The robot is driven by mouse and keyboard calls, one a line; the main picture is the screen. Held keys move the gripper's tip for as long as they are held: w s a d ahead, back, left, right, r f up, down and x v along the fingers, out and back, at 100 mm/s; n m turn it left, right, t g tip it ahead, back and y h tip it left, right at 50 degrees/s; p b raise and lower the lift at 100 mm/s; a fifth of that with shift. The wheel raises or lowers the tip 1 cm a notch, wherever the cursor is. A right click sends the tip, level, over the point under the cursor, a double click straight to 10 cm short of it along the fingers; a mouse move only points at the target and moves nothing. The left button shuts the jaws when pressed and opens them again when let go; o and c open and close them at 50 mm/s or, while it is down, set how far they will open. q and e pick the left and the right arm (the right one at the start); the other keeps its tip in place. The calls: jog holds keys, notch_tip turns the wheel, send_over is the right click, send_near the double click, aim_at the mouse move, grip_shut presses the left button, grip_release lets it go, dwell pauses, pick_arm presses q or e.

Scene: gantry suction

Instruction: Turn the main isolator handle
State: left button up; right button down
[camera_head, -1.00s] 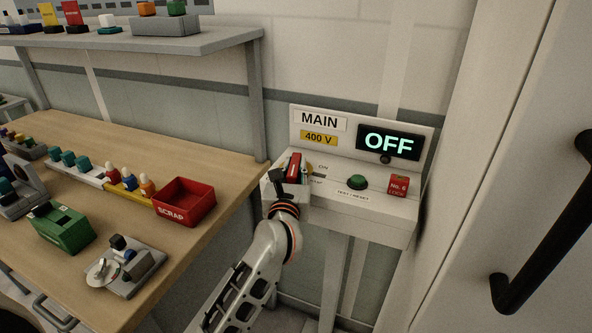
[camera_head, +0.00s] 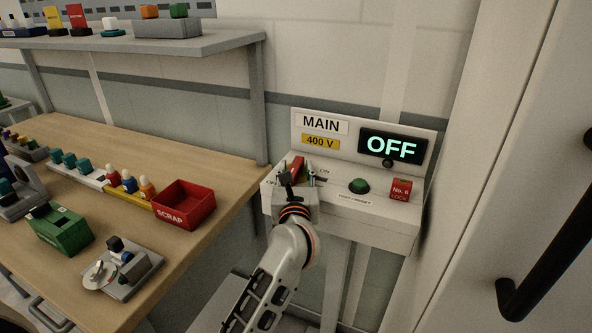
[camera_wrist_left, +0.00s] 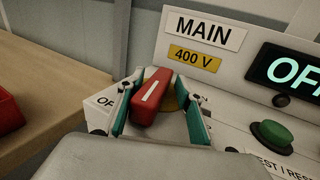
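The red isolator handle (camera_head: 297,165) with a white stripe sits on a yellow disc (camera_wrist_left: 169,104) on the light grey MAIN panel box (camera_head: 382,221). In the left wrist view the handle (camera_wrist_left: 150,97) leans with its far end to the right. The display (camera_head: 393,146) reads OFF. My left gripper (camera_head: 298,174) is at the handle, its fingers on either side. In the wrist view the left gripper (camera_wrist_left: 160,80) has its left finger close against or touching the handle, with a gap to the right finger. My right gripper is not in view.
A green button (camera_head: 359,186) and a red No. 6 lock block (camera_head: 400,189) sit right of the handle. A wooden bench with a red SCRAP bin (camera_head: 184,204) stands left. A grey door with a black handle (camera_head: 553,236) is at the right.

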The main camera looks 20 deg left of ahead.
aim_at(296, 179)
pick_arm(q)
jog(key=shift+d, duration=0.1)
jog(key=v, duration=0.7)
jog(key=shift+s, duration=0.25)
jog(key=shift+s, duration=0.1)
